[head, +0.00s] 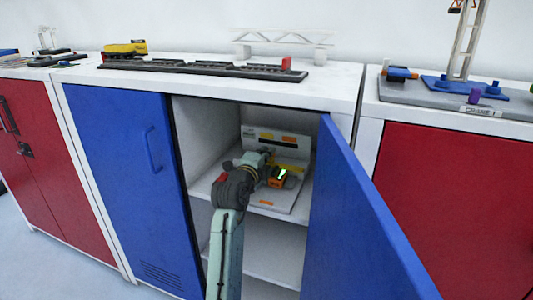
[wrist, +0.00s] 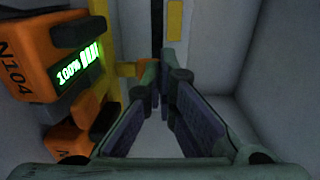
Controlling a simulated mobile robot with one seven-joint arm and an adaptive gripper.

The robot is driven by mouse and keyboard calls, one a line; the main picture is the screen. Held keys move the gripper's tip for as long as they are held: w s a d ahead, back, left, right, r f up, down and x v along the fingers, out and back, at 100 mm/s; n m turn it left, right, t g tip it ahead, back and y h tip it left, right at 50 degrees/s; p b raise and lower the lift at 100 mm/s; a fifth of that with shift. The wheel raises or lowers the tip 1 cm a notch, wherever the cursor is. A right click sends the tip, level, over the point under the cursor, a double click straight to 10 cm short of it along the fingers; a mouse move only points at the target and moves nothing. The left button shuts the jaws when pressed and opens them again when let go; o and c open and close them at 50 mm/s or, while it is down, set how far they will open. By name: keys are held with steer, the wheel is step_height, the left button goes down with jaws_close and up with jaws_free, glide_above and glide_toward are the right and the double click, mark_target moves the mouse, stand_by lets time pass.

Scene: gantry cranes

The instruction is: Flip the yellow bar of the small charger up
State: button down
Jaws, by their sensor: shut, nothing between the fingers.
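The small charger stands on the upper shelf inside the open cabinet, with a white back plate (head: 285,140) and an orange unit (head: 278,178) in front of it. In the wrist view the orange unit (wrist: 28,62) is at the left, marked N104, with a lit green 100% display. A yellow bar (wrist: 104,32) shows just right of it, with a short yellow piece reaching toward my fingertips. My gripper (wrist: 164,76) is shut and empty, right of the orange unit. In the head view my wrist partly hides the charger. I cannot tell whether the fingertips touch the bar.
The open blue door (head: 365,225) stands to the right of my arm, and the closed blue door (head: 130,180) is at the left. The cabinet side walls are close around my gripper. A lower shelf (head: 270,255) looks empty. Model tracks and a bridge (head: 282,40) stand on top.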

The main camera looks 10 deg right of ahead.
steer(key=shift+w+d+r+g+y+p, duration=0.1)
steer(key=shift+w+r+g+y+p, duration=0.2)
steer(key=shift+p, duration=0.45)
steer(key=g+p, duration=0.1)
steer(key=p, duration=0.1)
steer(key=r+y+p, duration=0.1)
steer(key=shift+w+d+g+p, duration=0.3)
steer(key=shift+w+g+p, duration=0.05)
steer(key=shift+g+p, duration=0.05)
steer(key=g+p, duration=0.1)
steer(key=y+p, duration=0.1)
steer(key=p, duration=0.1)
steer(key=shift+w+d+r+g, duration=0.2)
steer(key=shift+w+d+g, duration=0.05)
steer(key=shift+w+g, duration=0.15)
steer(key=shift+w+d+f+g+y+p, duration=0.15)
steer(key=shift+w+d+g+y+p, duration=0.15)
steer(key=shift+g+y+p, duration=0.35)
steer(key=shift+w+d+f, duration=0.25)
steer(key=shift+w+f, duration=0.15)
steer(key=shift+f, duration=0.05)
steer(key=shift+r, duration=0.15)
steer(key=shift+r+p, duration=0.6)
steer(key=shift+r, duration=0.15)
